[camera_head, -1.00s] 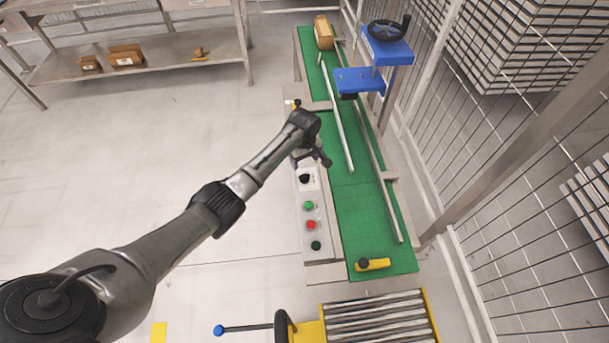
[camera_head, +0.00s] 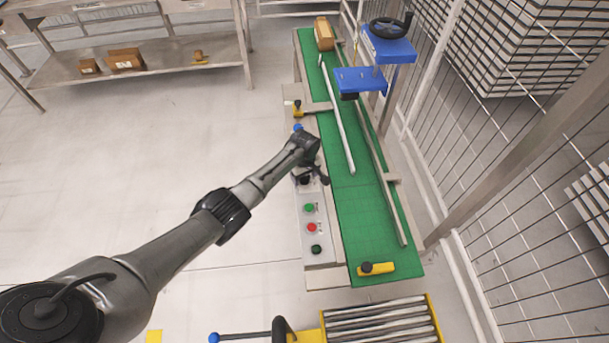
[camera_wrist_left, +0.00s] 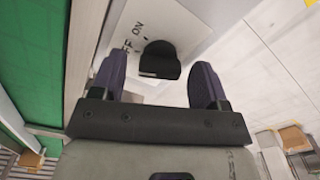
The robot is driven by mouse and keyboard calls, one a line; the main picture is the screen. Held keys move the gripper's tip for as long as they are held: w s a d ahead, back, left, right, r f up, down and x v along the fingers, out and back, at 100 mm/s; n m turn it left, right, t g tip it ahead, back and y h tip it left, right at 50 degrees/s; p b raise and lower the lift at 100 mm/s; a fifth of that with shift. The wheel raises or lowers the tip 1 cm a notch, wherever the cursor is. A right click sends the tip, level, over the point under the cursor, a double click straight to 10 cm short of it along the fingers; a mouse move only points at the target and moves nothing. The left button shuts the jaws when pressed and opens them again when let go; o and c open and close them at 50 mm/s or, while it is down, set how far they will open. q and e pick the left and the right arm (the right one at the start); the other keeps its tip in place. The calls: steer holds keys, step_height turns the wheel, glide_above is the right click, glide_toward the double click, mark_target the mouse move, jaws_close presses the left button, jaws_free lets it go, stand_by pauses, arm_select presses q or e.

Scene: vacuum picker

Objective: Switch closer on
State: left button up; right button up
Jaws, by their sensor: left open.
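The switch is a black rotary knob (camera_wrist_left: 160,60) on a white plate (camera_wrist_left: 190,22) with the words OFF and ON printed beside it. Which word the knob points to, I cannot tell. In the head view, the wrist partly covers the knob (camera_head: 304,180) at the far end of the button panel. My left gripper (camera_wrist_left: 156,74) is open, with its two dark purple fingers on either side of the knob in the wrist view. A gap shows between the fingers and the knob. In the head view, the left gripper (camera_head: 313,177) is over the panel. My right gripper is not in view.
The grey panel (camera_head: 326,240) also carries a green button (camera_head: 309,208), a red button (camera_head: 311,227) and a dark knob (camera_head: 316,249). A green conveyor (camera_head: 358,205) with metal guide rails runs alongside. A blue machine head (camera_head: 360,79) stands over its far part. A wire fence closes the right.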

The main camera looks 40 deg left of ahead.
arm_select(q)
steer(key=shift+c, duration=0.4)
steer(key=c, duration=0.8)
steer(key=shift+m+p, duration=0.4)
steer(key=shift+c, duration=0.2)
steer(key=shift+r+m+p, duration=0.1)
steer(key=shift+m+p, duration=0.55)
steer(key=shift+m, duration=0.55)
steer(key=m+p, duration=0.1)
steer(key=m, duration=0.3)
steer(key=shift+m, duration=1)
